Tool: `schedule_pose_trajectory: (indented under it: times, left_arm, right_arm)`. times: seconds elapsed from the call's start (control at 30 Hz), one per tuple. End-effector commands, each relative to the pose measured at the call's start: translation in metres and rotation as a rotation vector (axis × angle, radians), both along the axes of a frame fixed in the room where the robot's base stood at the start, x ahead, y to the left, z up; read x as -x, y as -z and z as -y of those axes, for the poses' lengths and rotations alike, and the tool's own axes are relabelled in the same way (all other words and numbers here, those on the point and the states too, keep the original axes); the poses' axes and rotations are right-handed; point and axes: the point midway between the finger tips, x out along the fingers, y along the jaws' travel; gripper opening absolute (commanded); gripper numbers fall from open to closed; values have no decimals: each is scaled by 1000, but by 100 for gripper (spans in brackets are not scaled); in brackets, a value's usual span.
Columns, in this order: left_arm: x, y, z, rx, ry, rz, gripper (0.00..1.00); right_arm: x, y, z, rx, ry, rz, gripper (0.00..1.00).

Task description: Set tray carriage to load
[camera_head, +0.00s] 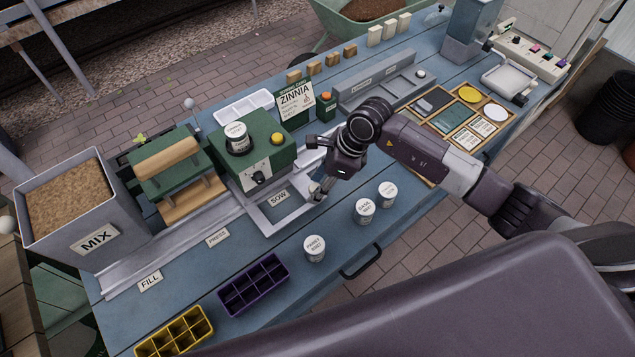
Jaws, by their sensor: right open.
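The tray carriage (259,219) is an open grey frame on the long grey rail (180,245). It stands by the SOW label (279,198), in front of the green seeder box, and no tray shows in it. My right gripper (316,168) is open at the carriage's right end. One finger is low by the frame's right corner, and the other is higher and farther back. I cannot tell whether the low finger touches the carriage. The PRESS label (217,238) and FILL label (150,281) lie farther left. I see no readable LOAD label. My left gripper is not in view.
The MIX hopper (95,238) and green press (165,160) stand left. Purple (253,285) and yellow (175,333) cell trays lie at the front. Several white jars, including one (314,249), stand right of the purple tray. A ZINNIA sign (295,100) stands behind.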

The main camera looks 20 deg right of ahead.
Motion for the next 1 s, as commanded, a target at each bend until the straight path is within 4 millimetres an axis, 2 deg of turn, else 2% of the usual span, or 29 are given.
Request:
schedule_pose_trajectory:
  times: [0.1,0.47,0.77,0.87,1.0]
  left_arm:
    - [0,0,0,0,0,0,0]
    - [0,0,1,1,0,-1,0]
    - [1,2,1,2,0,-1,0]
    - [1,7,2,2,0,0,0]
    - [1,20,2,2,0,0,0]
  right_arm:
    - [0,0,0,0,0,0,38]
    - [0,0,0,-1,0,0,0]
    - [-1,0,2,-1,0,1,0]
    - [-4,1,8,2,2,3,0]
    - [-10,4,26,3,5,5,0]
